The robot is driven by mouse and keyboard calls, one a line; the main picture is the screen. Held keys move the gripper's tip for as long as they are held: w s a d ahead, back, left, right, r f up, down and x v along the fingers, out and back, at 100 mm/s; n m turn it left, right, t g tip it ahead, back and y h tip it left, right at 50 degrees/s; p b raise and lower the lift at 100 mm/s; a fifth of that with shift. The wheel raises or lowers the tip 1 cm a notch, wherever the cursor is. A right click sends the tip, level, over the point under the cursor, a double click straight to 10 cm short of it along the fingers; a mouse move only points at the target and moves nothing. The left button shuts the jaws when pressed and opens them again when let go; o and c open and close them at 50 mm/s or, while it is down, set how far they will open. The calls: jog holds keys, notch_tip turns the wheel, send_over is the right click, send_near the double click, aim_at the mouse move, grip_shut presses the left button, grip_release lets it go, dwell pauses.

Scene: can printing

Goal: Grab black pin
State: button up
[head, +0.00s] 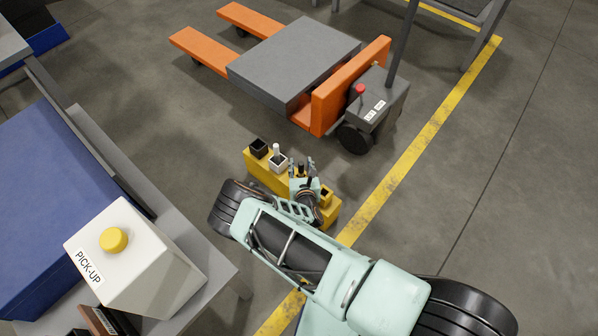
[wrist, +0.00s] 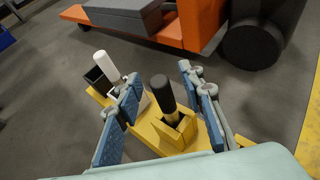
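The black pin (wrist: 162,92) stands upright in a square yellow socket (wrist: 172,131) of the yellow holder (head: 259,178). My gripper (wrist: 158,88) is open. One blue-padded finger is on each side of the black pin in the wrist view, with a visible gap on both sides. In the head view my gripper (head: 304,170) is over the middle of the holder and hides part of it. The white pin (wrist: 105,65) stands in a white socket to the left of my left finger; it also shows in the head view (head: 276,151).
A black socket (head: 258,148) at the holder's far left end looks empty. An orange pallet truck (head: 322,105) with a grey load stands behind. A white PICK-UP button box (head: 140,262) sits on a grey table at left.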

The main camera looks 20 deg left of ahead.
jog(key=shift+c, duration=0.3)
grip_shut()
dwell(0.3)
